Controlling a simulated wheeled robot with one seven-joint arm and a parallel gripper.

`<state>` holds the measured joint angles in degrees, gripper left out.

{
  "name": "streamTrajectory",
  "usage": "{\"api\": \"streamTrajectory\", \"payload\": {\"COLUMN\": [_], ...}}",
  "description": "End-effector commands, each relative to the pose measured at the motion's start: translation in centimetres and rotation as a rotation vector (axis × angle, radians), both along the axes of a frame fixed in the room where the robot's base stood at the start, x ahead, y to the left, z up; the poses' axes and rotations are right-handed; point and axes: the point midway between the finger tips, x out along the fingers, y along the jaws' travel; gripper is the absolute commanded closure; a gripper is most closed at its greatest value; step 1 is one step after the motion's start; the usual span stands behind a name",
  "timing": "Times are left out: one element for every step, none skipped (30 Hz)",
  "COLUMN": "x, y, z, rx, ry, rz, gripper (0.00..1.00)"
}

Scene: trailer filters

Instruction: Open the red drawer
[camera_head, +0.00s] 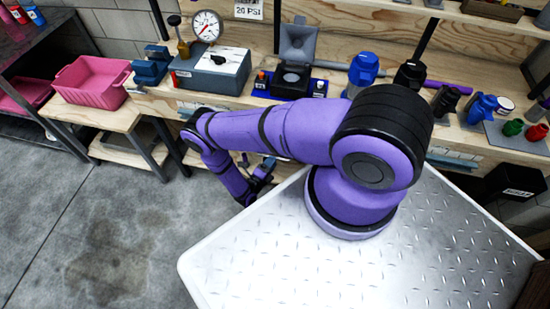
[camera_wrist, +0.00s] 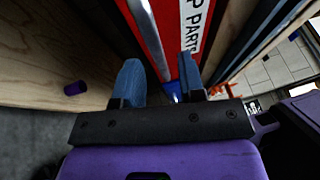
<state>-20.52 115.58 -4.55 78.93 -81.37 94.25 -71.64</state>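The red drawer (camera_wrist: 172,22) shows in the wrist view as a red front with a white label (camera_wrist: 195,28) that reads partly "PARTS". A silver bar handle (camera_wrist: 148,35) runs along it. My gripper (camera_wrist: 160,68) is open, its two blue fingers apart, close to the red front. The lower end of the handle appears between the fingers; I cannot tell whether they reach around it or touch it. In the head view my gripper (camera_head: 264,172) is low by the bench front, mostly hidden by my arm. I cannot make out the red drawer there.
A wooden workbench (camera_head: 150,103) carries a pink bin (camera_head: 92,80), a gauge (camera_head: 206,26), a grey box (camera_head: 212,72) and several coloured fittings. The concrete floor (camera_head: 110,220) at left is open. In the wrist view a wooden panel (camera_wrist: 50,50) lies left of the drawer.

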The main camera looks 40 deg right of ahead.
Motion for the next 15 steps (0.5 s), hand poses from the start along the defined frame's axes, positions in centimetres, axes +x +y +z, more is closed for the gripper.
{"api": "streamTrajectory", "payload": {"x": [0.2, 0.3, 0.4, 0.5, 0.5, 0.6, 0.6, 0.6, 0.7, 0.7, 0.7, 0.7, 0.7, 0.7, 0.7], "y": [-0.7, -1.1, -1.4, -1.7, -1.9, -2.2, -2.3, -2.4, -2.5, -2.6, -2.6, -2.6, -2.6, -2.6, -2.6], "z": [0.1, 0.2, 0.3, 0.3, 0.3, 0.4, 0.4, 0.4, 0.5, 0.5, 0.5, 0.5, 0.5, 0.5, 0.5], "rx": [-0.001, -0.001, 0.000, 0.000, 0.001, 0.001, 0.001, 0.001, 0.001, 0.001, 0.001, 0.001, 0.001, 0.001, 0.001], "ry": [-0.001, -0.001, 0.000, 0.000, 0.000, 0.000, 0.000, 0.000, 0.000, 0.000, 0.000, 0.000, 0.000, 0.000, 0.000], "rz": [-0.003, -0.003, -0.002, -0.001, -0.001, -0.002, -0.002, -0.002, -0.002, -0.001, -0.001, -0.001, -0.001, 0.000, 0.000], "gripper": [0.64, 0.64, 0.64, 0.64, 0.64, 0.64, 0.64, 0.64, 0.64, 0.64, 0.64, 0.64, 0.64, 0.64, 0.64]}}
